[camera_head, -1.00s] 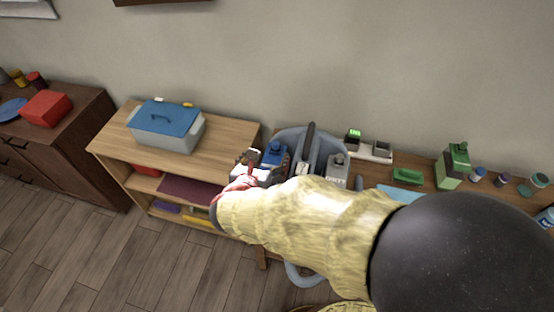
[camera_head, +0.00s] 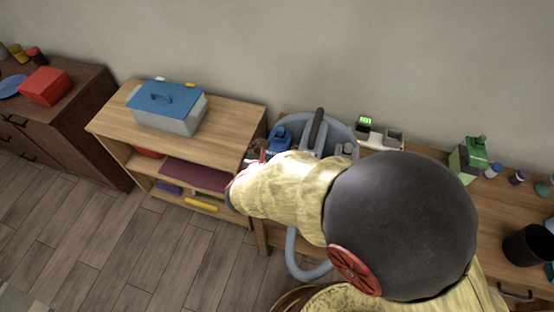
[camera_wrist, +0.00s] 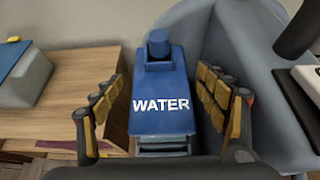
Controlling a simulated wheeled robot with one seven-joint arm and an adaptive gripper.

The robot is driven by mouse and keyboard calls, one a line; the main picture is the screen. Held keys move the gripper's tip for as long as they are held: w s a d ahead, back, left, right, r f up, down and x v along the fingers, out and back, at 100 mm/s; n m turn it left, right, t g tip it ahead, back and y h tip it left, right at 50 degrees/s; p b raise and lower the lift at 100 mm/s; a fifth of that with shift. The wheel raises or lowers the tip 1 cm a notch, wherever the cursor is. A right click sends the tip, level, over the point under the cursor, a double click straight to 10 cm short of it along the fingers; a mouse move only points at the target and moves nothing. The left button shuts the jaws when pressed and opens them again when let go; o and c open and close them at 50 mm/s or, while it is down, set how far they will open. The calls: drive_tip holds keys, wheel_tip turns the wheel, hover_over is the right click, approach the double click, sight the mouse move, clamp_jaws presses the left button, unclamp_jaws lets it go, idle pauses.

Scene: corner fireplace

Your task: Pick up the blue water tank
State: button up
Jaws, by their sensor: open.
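The blue water tank (camera_wrist: 160,85) stands in the middle of the wrist view, with a round blue cap on top and the white word WATER on its face. In the head view its blue top (camera_head: 279,138) shows beside the grey-blue round machine (camera_head: 340,135). My gripper (camera_wrist: 163,105) is open, with one padded finger at the left of the tank and one at its right. The right finger is close to the tank; I cannot tell whether it touches. In the head view my arm hides the lower part of the tank and most of the gripper.
A wooden shelf (camera_head: 226,120) with a blue-lidded box (camera_head: 170,108) stands to the left. The machine's dark handle (camera_head: 317,128) rises right of the tank. A green bottle (camera_head: 468,160) and small jars stand on the table at right. A grey hose (camera_head: 291,255) hangs in front.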

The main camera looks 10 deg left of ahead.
drive_tip(key=b+x, duration=0.1)
drive_tip(key=x, duration=0.4)
drive_tip(key=shift+s+d+f, duration=0.1)
drive_tip(key=shift+w, duration=0.3)
drive_tip(key=shift+c, duration=1)
drive_tip(key=shift+s+f, duration=0.1)
drive_tip(key=c, duration=1.5)
drive_tip(key=shift+c, duration=0.4)
